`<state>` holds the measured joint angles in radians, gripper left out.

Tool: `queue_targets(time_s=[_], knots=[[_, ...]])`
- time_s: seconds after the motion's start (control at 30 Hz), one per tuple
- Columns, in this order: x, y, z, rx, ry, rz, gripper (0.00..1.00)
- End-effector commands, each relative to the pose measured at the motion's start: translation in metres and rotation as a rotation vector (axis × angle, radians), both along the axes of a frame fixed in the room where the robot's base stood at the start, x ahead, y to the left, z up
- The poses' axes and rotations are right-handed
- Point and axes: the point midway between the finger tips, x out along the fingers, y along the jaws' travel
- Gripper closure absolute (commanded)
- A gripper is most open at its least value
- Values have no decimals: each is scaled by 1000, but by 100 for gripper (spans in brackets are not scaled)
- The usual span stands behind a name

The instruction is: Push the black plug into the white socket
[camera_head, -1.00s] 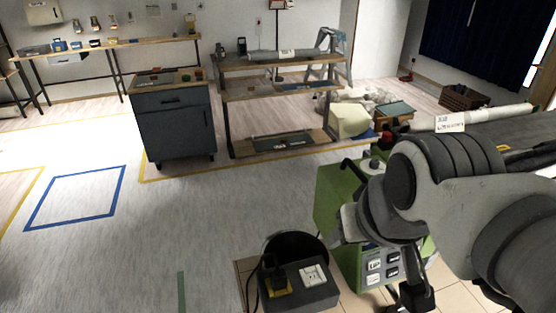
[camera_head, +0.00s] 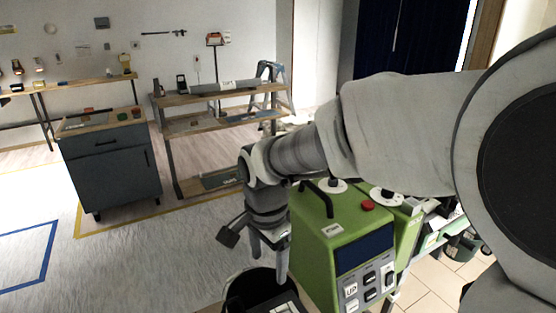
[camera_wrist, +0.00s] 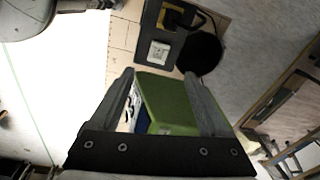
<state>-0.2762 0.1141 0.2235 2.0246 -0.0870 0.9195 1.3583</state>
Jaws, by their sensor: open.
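In the wrist view a dark grey box (camera_wrist: 149,25) carries the white socket (camera_wrist: 159,51). The black plug (camera_wrist: 172,19) rests in a yellow-marked spot on the same box, beside the socket, with a black cable running off to the right. In the head view only part of the box top (camera_head: 284,305) shows at the bottom edge, and the plug cannot be made out. My gripper (camera_head: 269,262) is open and empty, above the box area. The wrist view also shows its two fingers (camera_wrist: 158,75) spread, apart from plug and socket.
A green machine (camera_head: 318,238) stands close to the right of my gripper, and shows between the fingers in the wrist view. A black round bin (camera_wrist: 199,54) stands beside the box. A grey cabinet (camera_head: 110,168) and a workbench (camera_head: 222,100) stand farther back.

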Motion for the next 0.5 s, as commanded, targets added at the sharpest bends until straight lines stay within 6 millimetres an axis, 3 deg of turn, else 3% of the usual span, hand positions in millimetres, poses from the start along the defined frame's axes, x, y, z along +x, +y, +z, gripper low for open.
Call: queue_targets(time_s=[0.03, 0.2, 0.5], knots=[[3, 14, -22, 1, 27, -37, 20], [6, 46, -56, 6, 79, -155, 20], [6, 59, -83, 6, 100, -212, 20]])
